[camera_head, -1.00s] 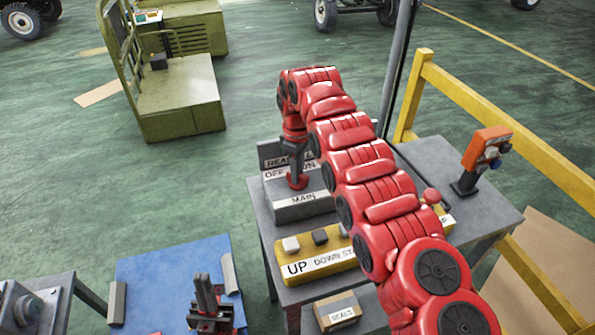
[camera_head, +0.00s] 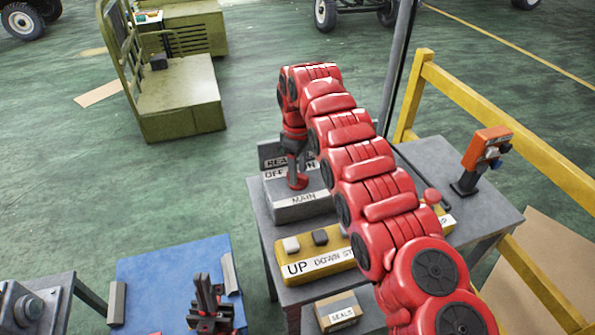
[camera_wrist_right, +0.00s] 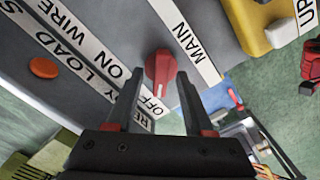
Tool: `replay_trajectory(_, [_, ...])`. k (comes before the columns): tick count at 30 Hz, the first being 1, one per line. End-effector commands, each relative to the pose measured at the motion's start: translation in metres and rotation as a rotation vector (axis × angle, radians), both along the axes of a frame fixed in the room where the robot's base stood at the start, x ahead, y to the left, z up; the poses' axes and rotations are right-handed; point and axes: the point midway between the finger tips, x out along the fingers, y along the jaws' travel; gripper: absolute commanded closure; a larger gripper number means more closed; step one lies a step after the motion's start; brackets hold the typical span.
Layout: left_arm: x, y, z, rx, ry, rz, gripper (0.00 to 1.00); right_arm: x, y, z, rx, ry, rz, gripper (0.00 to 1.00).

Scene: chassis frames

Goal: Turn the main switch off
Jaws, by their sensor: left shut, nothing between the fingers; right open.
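The main switch is a red knob (camera_wrist_right: 160,68) on a grey box (camera_head: 303,209) labelled MAIN, with OFF and ON marks beside the knob. The knob's red also shows in the head view (camera_head: 297,181). My right gripper (camera_wrist_right: 158,80) is open, pointing at the box face, with the knob between or just beyond its fingertips. I cannot tell whether the fingers touch it. The knob's exact pointing direction is unclear. In the head view my right gripper (camera_head: 294,150) hangs above the box, partly blending with it. My left gripper (camera_head: 208,290) is shut and empty at the bottom, over the blue mat.
A yellow button box (camera_head: 318,263) labelled UP and DOWN stands in front of the switch box on the grey table. A SEALS box (camera_head: 338,311) sits below. An orange device (camera_head: 487,147) stands at the table's right, beside a yellow rail (camera_head: 500,115).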

Motion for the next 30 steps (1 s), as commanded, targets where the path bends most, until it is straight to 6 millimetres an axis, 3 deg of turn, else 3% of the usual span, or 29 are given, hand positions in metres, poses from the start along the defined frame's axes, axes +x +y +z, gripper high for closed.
replay_trajectory(5, [0.0, 0.0, 0.004, 0.0, 0.0, 0.0, 1.0, -0.001, 0.003, 0.03, 0.003, 0.0, 0.002, 0.47])
replay_trajectory(6, [0.0, 0.0, 0.022, 0.0, 0.001, 0.0, 1.0, -0.001, 0.002, 0.048, 0.002, 0.002, 0.002, 0.47])
replay_trajectory(9, [0.0, 0.0, 0.043, 0.0, -0.001, 0.0, 1.0, -0.001, 0.0, 0.071, 0.002, 0.0, 0.001, 0.47])
replay_trajectory(21, [0.0, 0.0, 0.118, 0.0, 0.0, 0.0, 1.0, -0.001, 0.001, 0.146, 0.001, 0.0, 0.002, 0.47])
replay_trajectory(30, [0.0, 0.0, 0.141, 0.0, 0.0, 0.0, 1.0, -0.001, 0.001, 0.167, 0.001, 0.0, 0.002, 0.47])
